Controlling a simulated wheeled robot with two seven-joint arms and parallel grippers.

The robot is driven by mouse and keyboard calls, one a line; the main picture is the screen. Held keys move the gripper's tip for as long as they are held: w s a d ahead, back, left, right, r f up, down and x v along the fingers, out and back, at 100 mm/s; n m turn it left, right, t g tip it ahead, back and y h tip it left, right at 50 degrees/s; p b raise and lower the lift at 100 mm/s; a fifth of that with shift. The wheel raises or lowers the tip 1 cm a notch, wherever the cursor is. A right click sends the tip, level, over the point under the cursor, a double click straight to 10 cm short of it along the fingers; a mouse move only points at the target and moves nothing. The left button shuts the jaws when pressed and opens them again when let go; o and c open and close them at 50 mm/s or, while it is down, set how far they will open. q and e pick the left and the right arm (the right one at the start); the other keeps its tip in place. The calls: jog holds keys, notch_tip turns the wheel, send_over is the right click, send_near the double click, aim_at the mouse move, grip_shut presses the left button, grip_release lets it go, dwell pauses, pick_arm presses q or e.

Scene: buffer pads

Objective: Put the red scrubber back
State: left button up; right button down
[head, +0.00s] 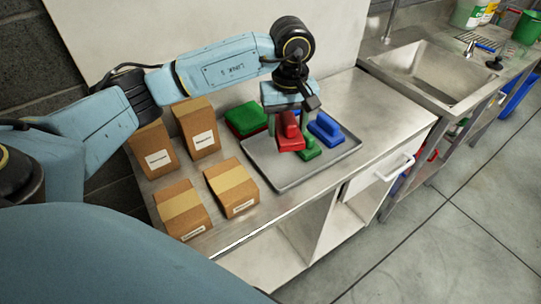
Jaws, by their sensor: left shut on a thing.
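The red scrubber (290,143) is a red block with a raised grip on top. My left gripper (289,124) comes down from above and is shut on it, over the grey tray (275,180). Whether the scrubber touches the tray is hard to tell. A blue scrubber (326,129) lies to its right on the tray. A smaller green scrubber (309,150) lies just in front and to the right, partly covered by the gripper and the red scrubber. My right gripper is out of view.
Several cardboard boxes (231,187) stand on the steel counter left of the tray. A green pad (246,117) with some red under it lies behind the tray's left corner. Bare counter (377,115) is free to the right, and a sink (430,75) lies beyond it.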

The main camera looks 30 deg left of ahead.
aim_at(277, 120)
pick_arm(q)
jog(key=a+f+n, duration=0.1)
jog(key=n, duration=0.1)
jog(key=w+a+f+n, duration=0.1)
jog(key=a+n, duration=0.1)
jog(key=shift+a+f+b, duration=0.1)
jog(key=shift+a+b, duration=0.1)
jog(key=shift+b, duration=0.2)
jog(key=shift+n, duration=0.3)
notch_tip(277, 120, down, 5)
jog(key=shift+f, duration=2.3)
jog(key=shift+f+b, duration=0.15)
jog(key=shift+b, duration=0.15)
jog(key=o, duration=0.9)
